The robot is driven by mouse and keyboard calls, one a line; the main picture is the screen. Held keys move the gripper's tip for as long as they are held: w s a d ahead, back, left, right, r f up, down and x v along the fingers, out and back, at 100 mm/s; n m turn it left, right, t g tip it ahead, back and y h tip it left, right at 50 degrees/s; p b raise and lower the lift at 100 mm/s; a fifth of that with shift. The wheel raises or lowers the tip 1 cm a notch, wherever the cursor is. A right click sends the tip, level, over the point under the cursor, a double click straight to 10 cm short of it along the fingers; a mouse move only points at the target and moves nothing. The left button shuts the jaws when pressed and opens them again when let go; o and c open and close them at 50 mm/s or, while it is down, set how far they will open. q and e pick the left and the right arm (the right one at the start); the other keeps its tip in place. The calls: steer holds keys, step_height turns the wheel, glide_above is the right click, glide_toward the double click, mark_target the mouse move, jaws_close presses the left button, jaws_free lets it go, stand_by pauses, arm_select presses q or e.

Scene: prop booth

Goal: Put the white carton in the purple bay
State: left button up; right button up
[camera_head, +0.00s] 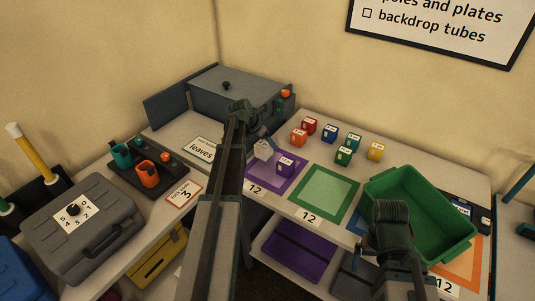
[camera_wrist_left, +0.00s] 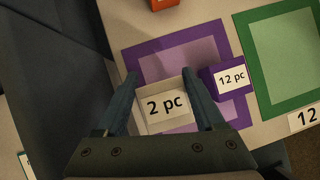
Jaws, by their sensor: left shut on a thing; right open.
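The white carton (camera_head: 262,149), marked "2 pc", is between the fingers of my left gripper (camera_wrist_left: 166,88). The left wrist view shows the fingers shut on the sides of the carton (camera_wrist_left: 165,107). It is over the purple bay (camera_wrist_left: 172,47), a purple frame with a lighter middle; I cannot tell whether it touches the surface. A purple carton (camera_wrist_left: 228,76), marked "12 pc", stands at the bay's right side, close to my right-hand finger. In the head view my left arm hides part of the bay. My right gripper (camera_head: 390,212) is open and empty beside the green bin.
A green bay (camera_head: 324,193) lies right of the purple one. Several coloured cartons (camera_head: 344,155) stand behind it. The green bin (camera_head: 432,234) partly covers an orange bay (camera_head: 466,262). A grey box (camera_head: 238,92) stands at the back, and a "leaves" card (camera_head: 201,150) lies left.

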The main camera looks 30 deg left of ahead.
arm_select(q)
step_height(320, 180, down, 4)
steer(key=b, duration=0.3)
steer(key=shift+r+b, duration=0.2)
steer(key=shift+b, duration=0.15)
steer(key=shift+f, duration=0.2)
steer(key=o, duration=1.4)
steer(key=shift+r, duration=0.1)
steer(key=shift+o, duration=0.2)
